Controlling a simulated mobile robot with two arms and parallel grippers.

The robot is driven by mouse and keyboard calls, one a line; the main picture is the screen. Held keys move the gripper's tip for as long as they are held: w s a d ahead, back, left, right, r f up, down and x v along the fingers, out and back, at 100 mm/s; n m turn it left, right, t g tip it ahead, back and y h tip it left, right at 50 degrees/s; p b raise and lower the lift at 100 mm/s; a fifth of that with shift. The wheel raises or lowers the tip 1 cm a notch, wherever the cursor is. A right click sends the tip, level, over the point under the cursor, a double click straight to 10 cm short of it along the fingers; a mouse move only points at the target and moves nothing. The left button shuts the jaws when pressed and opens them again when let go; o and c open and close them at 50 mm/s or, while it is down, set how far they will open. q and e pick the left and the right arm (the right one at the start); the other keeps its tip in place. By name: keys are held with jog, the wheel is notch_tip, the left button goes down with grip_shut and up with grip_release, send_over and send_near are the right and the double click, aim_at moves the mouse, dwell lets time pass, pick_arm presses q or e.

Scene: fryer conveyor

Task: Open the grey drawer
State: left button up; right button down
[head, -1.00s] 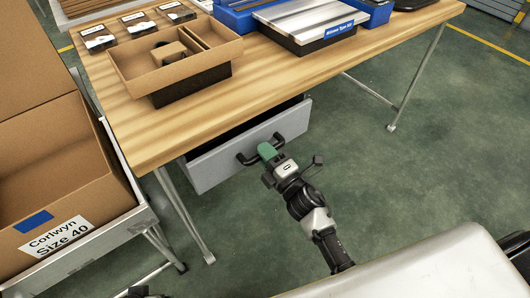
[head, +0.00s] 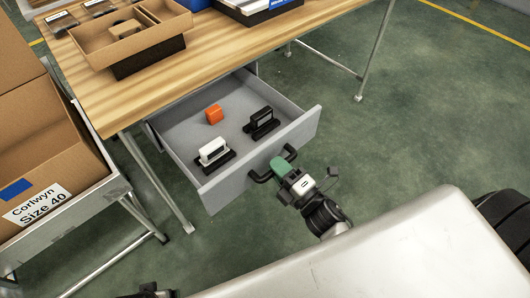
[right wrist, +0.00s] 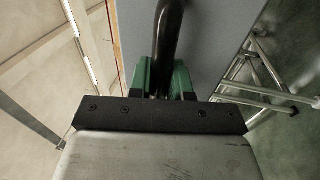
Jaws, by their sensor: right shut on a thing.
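The grey drawer (head: 302,130) under the wooden table is pulled well out, and its inside shows in the head view. My right gripper (head: 279,164) is shut on the drawer's black handle (head: 290,153). In the right wrist view the handle (right wrist: 168,45) runs between the green fingers (right wrist: 161,78), close to the grey drawer front (right wrist: 205,40). Inside the drawer lie an orange block (head: 214,114), a white-topped item (head: 214,151) and a black item (head: 262,121). Only a dark part of my left arm shows at the lower left of the head view; its gripper cannot be made out.
The wooden table (head: 215,68) carries an open cardboard box (head: 150,42) and a blue tray. A large cardboard box (head: 75,175) on a metal stand is at the left. Metal table legs (head: 160,185) stand near the drawer. The green floor right of the drawer is clear.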

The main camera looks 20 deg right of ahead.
pick_arm(q)
jog(key=shift+s+f, duration=0.1)
jog(key=shift+f, duration=0.35)
pick_arm(e)
jog(key=shift+r+v, duration=0.2)
jog(key=shift+v, duration=0.95)
jog(key=c, duration=1.1)
grip_release()
jog(key=shift+o, duration=0.2)
pick_arm(q)
jog(key=shift+r, duration=0.55)
pick_arm(e)
jog(key=v, duration=1.1)
jog(key=shift+w, duration=0.15)
